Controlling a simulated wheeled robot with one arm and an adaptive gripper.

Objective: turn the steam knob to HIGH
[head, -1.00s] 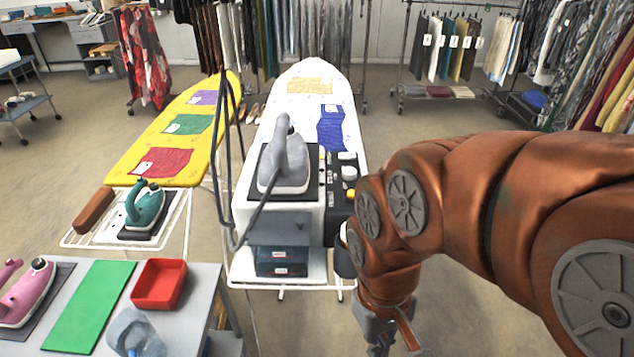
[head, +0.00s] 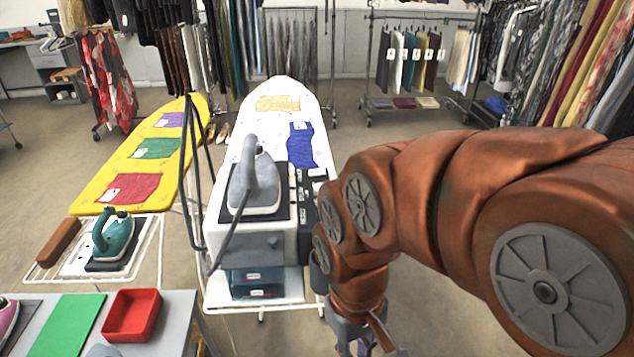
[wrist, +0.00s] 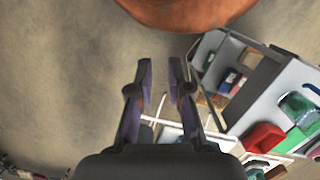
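The steam station (head: 285,236) is a white box with a grey iron (head: 256,180) resting on its top, at the near end of the white ironing board. A dark control panel (head: 306,205) runs along its right side. My arm covers part of this panel, and I cannot make out the steam knob or its setting. My gripper (head: 365,343) hangs low at the bottom edge of the head view, right of and nearer than the station. In the wrist view my gripper (wrist: 160,75) has its fingers apart, with nothing between them and bare floor beyond.
A yellow ironing board (head: 150,175) with a teal iron (head: 114,236) stands at the left. A table with a red tray (head: 132,315) and a green mat (head: 62,326) is at the near left. Clothes racks line the back.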

